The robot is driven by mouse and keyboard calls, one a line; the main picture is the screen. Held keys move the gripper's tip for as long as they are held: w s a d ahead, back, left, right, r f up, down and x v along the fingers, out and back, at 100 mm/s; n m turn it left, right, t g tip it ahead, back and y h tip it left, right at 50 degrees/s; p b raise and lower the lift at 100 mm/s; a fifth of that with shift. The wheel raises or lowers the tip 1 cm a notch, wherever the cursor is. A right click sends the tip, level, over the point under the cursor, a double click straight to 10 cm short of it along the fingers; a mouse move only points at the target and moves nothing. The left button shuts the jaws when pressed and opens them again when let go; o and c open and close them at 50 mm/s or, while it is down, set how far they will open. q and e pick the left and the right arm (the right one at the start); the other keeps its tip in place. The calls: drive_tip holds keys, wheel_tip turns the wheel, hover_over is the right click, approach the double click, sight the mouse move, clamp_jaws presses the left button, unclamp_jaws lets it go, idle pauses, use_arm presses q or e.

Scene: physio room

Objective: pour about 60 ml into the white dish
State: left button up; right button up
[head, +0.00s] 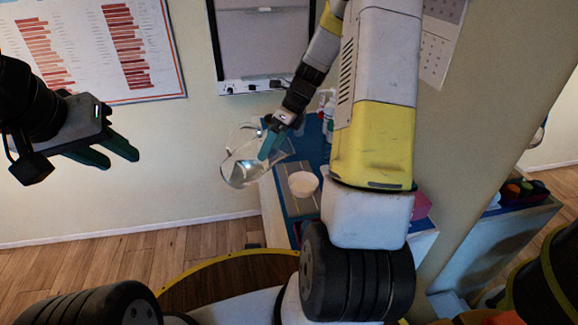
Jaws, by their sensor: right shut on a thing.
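The white dish (303,183) is a small round bowl on a grey-brown board (297,205) on the blue table. My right gripper (268,150) is shut on a clear glass jug (238,172) and holds it up at the left of the dish in the picture. The jug looks tilted, and its clear contents are hard to make out. No stream into the dish is visible. My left gripper (114,155) is at the far left, empty, with its two fingers apart.
White bottles (328,112) stand at the back of the blue table, partly hidden by my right arm. A shelf with coloured rolls (520,190) is at the right. The floor at the left is clear.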

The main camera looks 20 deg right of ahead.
drive_tip(key=shift+s+d+f+t+y+p, duration=0.1)
drive_tip(key=shift+d+f+t+y+p, duration=0.15)
drive_tip(key=shift+f+y, duration=0.55)
drive_tip(key=shift+s+d+f+t+y+p, duration=0.1)
drive_tip(key=shift+d+f+t+y, duration=0.2)
drive_tip(key=shift+f+y, duration=0.55)
drive_tip(key=shift+s+d+f+t+y+p, duration=0.15)
drive_tip(key=shift+f+t+y, duration=0.2)
drive_tip(key=shift+f+y, duration=0.45)
drive_tip(key=shift+d+f, duration=0.15)
drive_tip(key=shift+d, duration=0.25)
drive_tip(key=shift+s+d+f+y+p, duration=0.1)
drive_tip(key=shift+s+d+y+p, duration=0.15)
drive_tip(key=shift+d+y+p, duration=0.3)
drive_tip(key=shift+s+d+r+n+t+y, duration=0.1)
drive_tip(key=shift+d+r+n+t+y, duration=0.2)
drive_tip(key=shift+y, duration=0.4)
drive_tip(key=shift+a+f, duration=0.1)
drive_tip(key=shift+w+a+f+h+p, duration=0.1)
drive_tip(key=shift+w+a+h+p, duration=0.2)
drive_tip(key=shift+a+h, duration=0.15)
drive_tip(key=shift+a, duration=0.1)
drive_tip(key=shift+y+p, duration=0.45)
